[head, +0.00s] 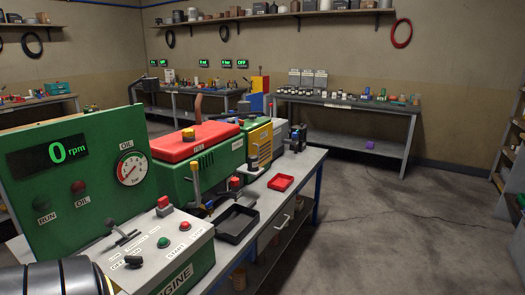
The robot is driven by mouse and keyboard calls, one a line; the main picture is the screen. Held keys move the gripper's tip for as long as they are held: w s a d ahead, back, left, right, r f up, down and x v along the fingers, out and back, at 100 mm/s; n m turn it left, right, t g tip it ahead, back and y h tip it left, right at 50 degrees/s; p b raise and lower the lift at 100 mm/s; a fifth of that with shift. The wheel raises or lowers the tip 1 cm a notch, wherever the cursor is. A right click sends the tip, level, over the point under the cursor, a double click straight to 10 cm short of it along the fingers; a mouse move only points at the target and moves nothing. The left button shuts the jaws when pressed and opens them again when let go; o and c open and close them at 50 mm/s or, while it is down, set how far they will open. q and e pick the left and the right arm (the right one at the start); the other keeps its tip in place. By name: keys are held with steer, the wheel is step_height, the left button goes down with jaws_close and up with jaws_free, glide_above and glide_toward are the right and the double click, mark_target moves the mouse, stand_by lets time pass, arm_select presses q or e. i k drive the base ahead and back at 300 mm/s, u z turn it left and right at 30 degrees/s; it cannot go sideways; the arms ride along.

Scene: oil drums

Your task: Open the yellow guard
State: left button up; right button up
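A yellow panel (258,139), which looks like the guard, is on the far end of the green engine unit (213,165) on the workbench. It stands upright and appears shut. A dark slatted or slotted area shows on its face.
A control box (170,240) with buttons and a green gauge panel (85,165) reading 0 rpm stand in front at left. A red lid (195,141) tops the engine unit. A black tray (237,223) and red tray (281,182) lie on the bench. The right floor is clear.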

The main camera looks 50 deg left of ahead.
mark_target(260, 140)
steer(key=u, duration=0.35)
steer(key=i, duration=1.95)
steer(key=u, duration=1.6)
steer(key=i, duration=1.05)
steer(key=u, duration=1.5)
steer(key=i, duration=0.2)
steer(key=u, duration=0.05)
